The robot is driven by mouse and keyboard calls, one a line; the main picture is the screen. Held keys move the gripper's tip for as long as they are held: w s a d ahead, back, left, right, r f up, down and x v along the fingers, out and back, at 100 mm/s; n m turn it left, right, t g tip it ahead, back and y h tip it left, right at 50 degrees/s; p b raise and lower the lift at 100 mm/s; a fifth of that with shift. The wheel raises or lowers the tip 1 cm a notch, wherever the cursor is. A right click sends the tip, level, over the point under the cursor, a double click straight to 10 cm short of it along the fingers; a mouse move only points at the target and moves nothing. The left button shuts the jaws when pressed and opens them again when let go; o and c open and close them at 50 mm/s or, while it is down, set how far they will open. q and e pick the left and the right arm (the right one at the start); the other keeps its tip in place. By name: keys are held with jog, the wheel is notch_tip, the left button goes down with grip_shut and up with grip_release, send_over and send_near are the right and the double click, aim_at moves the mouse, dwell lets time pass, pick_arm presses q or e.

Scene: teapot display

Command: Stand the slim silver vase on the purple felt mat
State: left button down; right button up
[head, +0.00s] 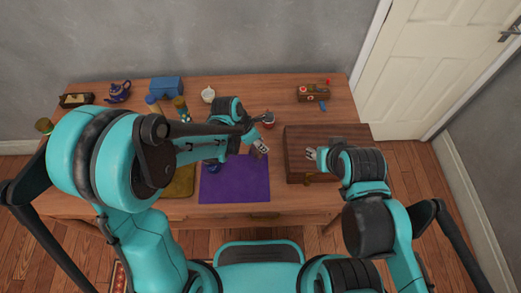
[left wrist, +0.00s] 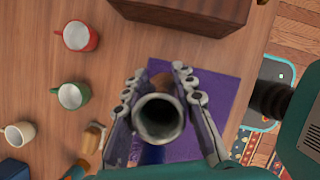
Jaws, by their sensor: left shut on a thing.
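The slim silver vase (left wrist: 160,118) is between the fingers of my left gripper (left wrist: 158,98), which is shut on it. In the left wrist view I look into its round dark mouth; its lower body and base are hidden. The purple felt mat (left wrist: 216,88) shows behind it in that view. In the head view the purple mat (head: 236,187) lies near the table's front edge, and my left gripper (head: 260,146) is over its far right part. I cannot tell whether the vase touches the mat. My right gripper (head: 310,154) is by the wooden box, its jaws unclear.
A brown wooden box (head: 325,136) stands right of the mat, and a mustard mat (head: 181,182) lies left. A dark blue thing (head: 213,168) shows at the purple mat's far left. A red mug (left wrist: 77,36) and a green mug (left wrist: 71,95) stand nearby. The mat's front part looks clear.

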pick_arm(q)
notch_tip(320, 180, down, 4)
jog(key=shift+b, duration=0.85)
jog(key=shift+r, duration=0.1)
jog(key=c, duration=1.6)
grip_release()
jog(key=shift+f, duration=0.2)
jog(key=shift+c, duration=0.2)
jog(key=o, duration=0.4)
jog(key=shift+r, duration=0.1)
jog(key=shift+r, duration=0.1)
